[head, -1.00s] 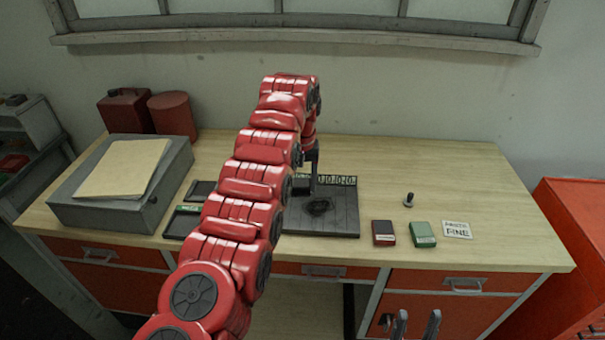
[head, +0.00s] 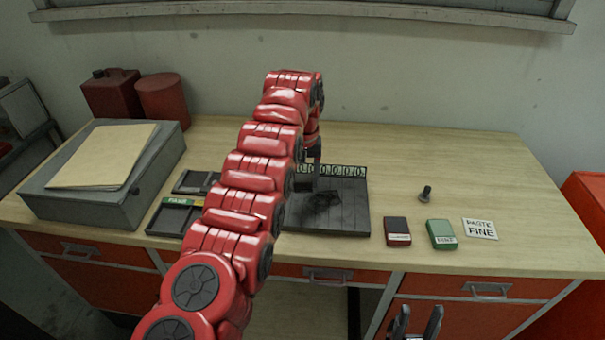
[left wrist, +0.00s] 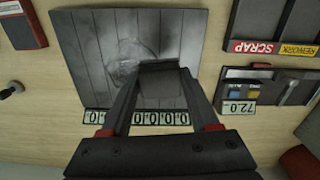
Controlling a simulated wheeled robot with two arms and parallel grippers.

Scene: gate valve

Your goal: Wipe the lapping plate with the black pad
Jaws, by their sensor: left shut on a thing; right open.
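The lapping plate (head: 348,218) is a dark, grooved slab in the middle of the bench, with a row of number labels along its back edge. It also fills the upper middle of the left wrist view (left wrist: 78,50), with a smudged patch on its face. My left gripper (left wrist: 162,72) is shut on the black pad (left wrist: 160,92), which is over or on the plate; I cannot tell if they touch. In the head view my left arm hides part of the plate. My right gripper (head: 418,322) is open and empty at the bottom, in front of the bench.
Right of the plate lie a dark red box (head: 397,230), a green box (head: 441,233), a "PASTE FINE" card (head: 480,229) and a small dark knobbed piece (head: 425,194). Left are trays (head: 172,218) and a grey case (head: 120,198). Red containers (head: 163,101) stand behind.

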